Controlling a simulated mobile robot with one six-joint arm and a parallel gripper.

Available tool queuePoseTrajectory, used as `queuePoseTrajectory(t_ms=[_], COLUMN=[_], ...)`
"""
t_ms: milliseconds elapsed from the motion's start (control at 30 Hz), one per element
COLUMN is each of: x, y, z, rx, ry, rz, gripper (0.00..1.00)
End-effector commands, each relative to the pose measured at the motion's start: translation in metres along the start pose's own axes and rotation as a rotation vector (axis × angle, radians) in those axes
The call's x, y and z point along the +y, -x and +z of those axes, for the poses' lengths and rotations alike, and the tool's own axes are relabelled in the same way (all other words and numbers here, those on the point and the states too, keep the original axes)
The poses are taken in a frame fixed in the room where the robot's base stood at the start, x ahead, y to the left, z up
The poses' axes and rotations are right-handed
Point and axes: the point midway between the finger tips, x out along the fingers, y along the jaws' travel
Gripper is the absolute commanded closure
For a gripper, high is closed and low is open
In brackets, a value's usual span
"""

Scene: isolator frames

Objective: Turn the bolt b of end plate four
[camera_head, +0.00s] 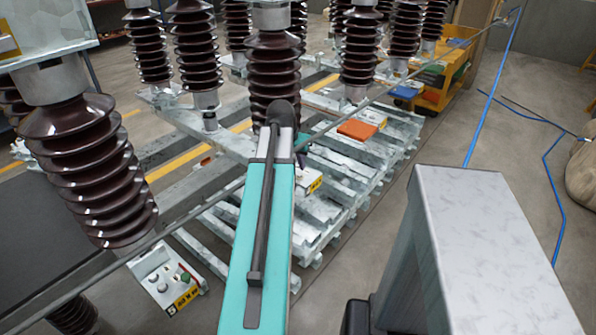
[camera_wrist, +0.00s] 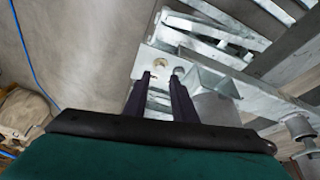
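In the wrist view, a pale galvanized end plate (camera_wrist: 146,66) lies just beyond my gripper (camera_wrist: 160,78). A brassy round bolt head (camera_wrist: 160,63) sits on the plate, between and slightly beyond the fingertips. A second, smaller bolt (camera_wrist: 179,71) is close to the right fingertip. The two dark fingers are apart with nothing held between them. I cannot read which plate or bolt letter this is. A yellow label (camera_head: 315,184) shows just right of the arm.
Brown ribbed insulators (camera_head: 90,170) stand around the arm. An orange block (camera_head: 357,129) rests on the steel frames.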

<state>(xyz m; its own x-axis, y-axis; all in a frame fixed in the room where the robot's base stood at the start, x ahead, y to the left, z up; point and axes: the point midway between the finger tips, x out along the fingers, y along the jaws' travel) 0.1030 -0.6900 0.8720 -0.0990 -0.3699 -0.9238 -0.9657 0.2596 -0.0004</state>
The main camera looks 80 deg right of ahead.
Motion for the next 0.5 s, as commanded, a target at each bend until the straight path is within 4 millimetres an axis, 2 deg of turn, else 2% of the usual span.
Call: queuePoseTrajectory(t_ms=[300, 500], x=[0.0, -0.001], y=[-0.035, -0.052], z=[0.0, 0.0], rx=[-0.002, -0.001], ry=[0.0, 0.001], rz=[0.0, 0.0], gripper=[0.76, 0.76])
